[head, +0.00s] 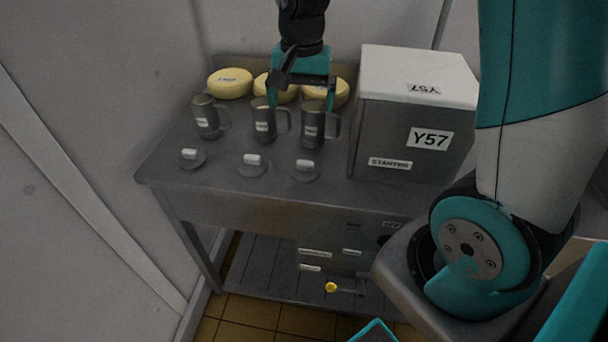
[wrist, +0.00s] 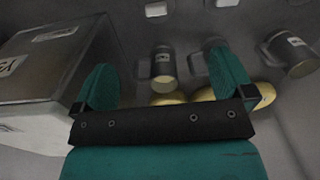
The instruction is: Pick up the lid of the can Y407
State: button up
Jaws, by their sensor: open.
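Three grey metal cans with handles and small white labels stand in a row on the table: the left can (head: 206,118), the middle can (head: 264,125) and the right can (head: 311,130). Their labels are too small to read, so I cannot tell which is Y407. In front lie three round grey lids with white knobs: left (head: 191,159), middle (head: 253,164) and right (head: 305,171). My gripper (head: 301,98) is open and empty above the cans' back side. In the wrist view its fingers (wrist: 165,72) flank one can (wrist: 162,58), and a lid (wrist: 156,9) shows beyond it.
Several yellow rounds, such as the left one (head: 230,83), sit behind the cans. A large grey box marked Y57 (head: 400,125) stands close on the right. The table's front edge and left corner (head: 155,168) are clear. A wall rises behind and left.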

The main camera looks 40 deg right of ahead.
aim_at(306, 162)
jog(key=shift+m, duration=0.3)
jog(key=f, duration=0.8)
jog(key=d+f, duration=0.1)
jog(key=f, duration=0.3)
jog(key=shift+w+f, duration=0.2)
jog(key=shift+f, duration=0.15)
jog(key=f, duration=0.5)
jog(key=shift+w+d, duration=0.15)
jog(key=shift+d, duration=0.15)
jog(key=shift+c, duration=0.3)
jog(key=c, duration=0.9)
